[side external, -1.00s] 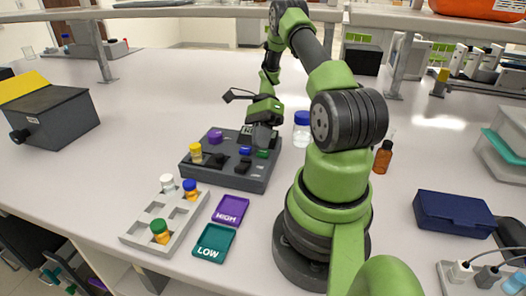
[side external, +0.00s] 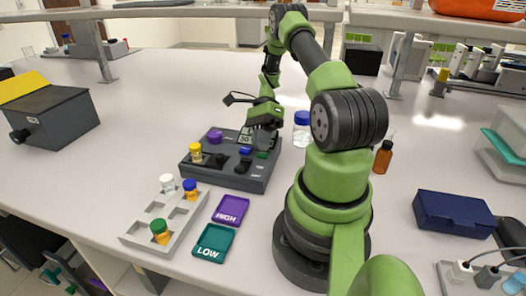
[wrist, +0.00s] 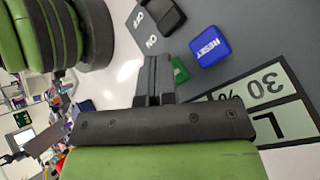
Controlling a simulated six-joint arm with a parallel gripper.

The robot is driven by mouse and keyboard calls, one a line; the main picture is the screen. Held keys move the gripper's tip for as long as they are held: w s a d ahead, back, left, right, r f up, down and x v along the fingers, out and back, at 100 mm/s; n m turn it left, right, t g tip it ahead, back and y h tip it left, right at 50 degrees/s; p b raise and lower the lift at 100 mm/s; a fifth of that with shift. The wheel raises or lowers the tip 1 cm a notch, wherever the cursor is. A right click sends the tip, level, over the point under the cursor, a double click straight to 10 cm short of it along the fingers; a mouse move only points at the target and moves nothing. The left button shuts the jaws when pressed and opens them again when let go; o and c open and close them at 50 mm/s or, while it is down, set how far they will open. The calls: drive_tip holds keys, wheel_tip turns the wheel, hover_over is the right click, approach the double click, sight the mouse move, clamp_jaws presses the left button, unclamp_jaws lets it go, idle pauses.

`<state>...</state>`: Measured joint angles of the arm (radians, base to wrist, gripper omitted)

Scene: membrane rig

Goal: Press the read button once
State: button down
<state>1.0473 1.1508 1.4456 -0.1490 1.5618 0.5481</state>
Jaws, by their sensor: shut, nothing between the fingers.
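The dark grey rig (side external: 225,177) stands on the bench left of my arm. A green button (wrist: 180,71) shows beside my fingertips in the wrist view, partly hidden by them; no label on it is readable. It also shows at the rig's right side in the side view (side external: 262,154). A blue button marked RESET (wrist: 210,46) sits next to it. The display (wrist: 265,101) reads "30 %" and a large "L". My gripper (wrist: 154,62) is shut and empty, close above the green button; I cannot tell whether it touches.
A black switch (wrist: 166,14) marked ON and OFF is near the buttons. A yellow-capped vial (side external: 196,153) and a purple knob (side external: 215,136) stand on the rig. A blue-capped bottle (side external: 301,130) is behind right. A vial rack (side external: 150,236) and HIGH (side external: 229,209) and LOW (side external: 213,241) trays lie in front.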

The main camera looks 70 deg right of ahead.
drive_tip(key=shift+r, duration=0.9)
drive_tip(key=shift+r, duration=2.5)
